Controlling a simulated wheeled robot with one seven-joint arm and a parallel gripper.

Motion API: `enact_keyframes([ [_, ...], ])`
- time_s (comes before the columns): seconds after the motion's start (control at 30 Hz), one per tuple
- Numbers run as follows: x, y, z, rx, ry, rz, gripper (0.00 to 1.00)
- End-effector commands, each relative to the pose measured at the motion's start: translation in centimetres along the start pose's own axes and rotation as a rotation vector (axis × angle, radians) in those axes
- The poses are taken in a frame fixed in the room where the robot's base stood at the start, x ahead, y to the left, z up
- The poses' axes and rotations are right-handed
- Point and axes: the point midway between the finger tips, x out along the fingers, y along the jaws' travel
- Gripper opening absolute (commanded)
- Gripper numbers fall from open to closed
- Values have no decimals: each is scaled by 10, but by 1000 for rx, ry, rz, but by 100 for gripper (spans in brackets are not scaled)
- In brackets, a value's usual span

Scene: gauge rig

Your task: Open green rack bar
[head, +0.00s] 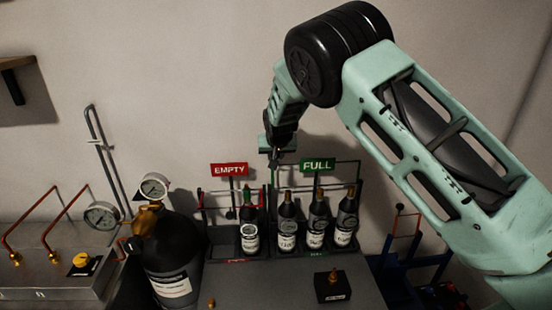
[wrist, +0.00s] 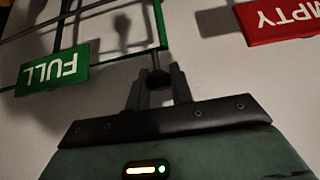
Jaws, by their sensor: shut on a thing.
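The green rack frame (head: 272,200) stands against the wall behind several dark bottles (head: 317,222) and carries a green FULL sign (head: 317,165). My gripper (head: 275,160) is at the upper left corner of this frame, pointing down. In the wrist view the picture is turned over, and the FULL sign (wrist: 52,73) is at left with the green bar (wrist: 125,55) running to the corner. My fingertips (wrist: 157,82) are closed on a thin dark piece (wrist: 155,62) at that corner, which I take as part of the rack bar. The fingers hide most of it.
A red EMPTY sign (head: 229,170) and red-barred rack stand just left, with one bottle (head: 249,225). A large black cylinder (head: 172,265) with a gauge is further left. A small black box (head: 332,286) sits on the bench in front. A blue frame (head: 400,262) is at right.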

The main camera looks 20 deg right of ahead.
Motion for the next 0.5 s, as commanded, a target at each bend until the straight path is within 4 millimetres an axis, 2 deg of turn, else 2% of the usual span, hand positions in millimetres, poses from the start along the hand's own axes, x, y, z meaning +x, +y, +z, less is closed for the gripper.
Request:
enact_keyframes([
  [0.47,2,1,-1,0,3,1,0],
  [0.5,2,1,-1,0,3,1,33],
])
